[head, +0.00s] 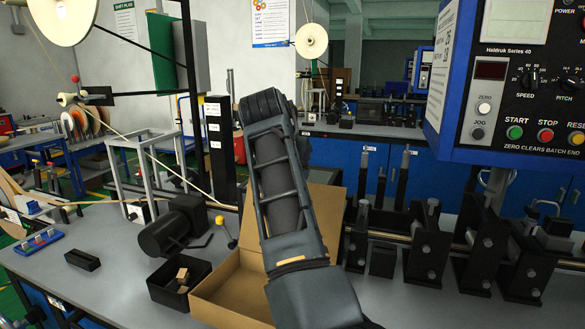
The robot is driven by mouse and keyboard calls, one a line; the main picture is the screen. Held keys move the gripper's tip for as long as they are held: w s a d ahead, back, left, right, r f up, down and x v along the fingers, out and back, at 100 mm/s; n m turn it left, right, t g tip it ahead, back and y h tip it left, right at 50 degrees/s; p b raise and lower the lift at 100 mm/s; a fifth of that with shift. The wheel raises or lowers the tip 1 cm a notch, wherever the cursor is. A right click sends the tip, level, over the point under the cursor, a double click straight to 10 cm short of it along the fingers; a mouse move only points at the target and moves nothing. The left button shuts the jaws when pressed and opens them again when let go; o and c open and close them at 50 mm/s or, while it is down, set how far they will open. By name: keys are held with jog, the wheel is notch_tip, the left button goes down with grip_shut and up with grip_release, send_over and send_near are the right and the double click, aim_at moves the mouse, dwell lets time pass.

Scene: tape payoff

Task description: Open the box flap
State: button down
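A brown cardboard box (222,291) sits on the grey bench, just left of my arm's base in the picture. A tall cardboard panel (329,222) stands up at its back right, tilted backward. It looks like the raised flap or lid, and my arm crosses in front of it. Part of the box's inside shows at the left, and its right side is hidden behind my arm. My dark arm rises from the bottom middle across the box. I cannot make out my gripper's fingers, so its place and contact with the flap are not shown.
A black bin (165,292) with small pieces stands left of the box. A black motor-like unit (172,232) and a yellow-knobbed lever (220,221) are behind it. Black roller stands (428,245) fill the right side. A control panel (520,75) hangs at upper right.

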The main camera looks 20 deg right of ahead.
jog(key=shift+w+d+r, duration=0.1)
jog(key=shift+d, duration=0.15)
jog(key=c, duration=1.1)
grip_release()
jog(key=o, duration=0.3)
jog(key=shift+o, duration=0.2)
jog(key=shift+a, duration=0.1)
jog(key=b+v, duration=0.1)
jog(key=v, duration=0.6)
jog(key=shift+s+a+r, duration=0.15)
jog(key=shift+s, duration=0.1)
jog(key=shift+c, duration=0.4)
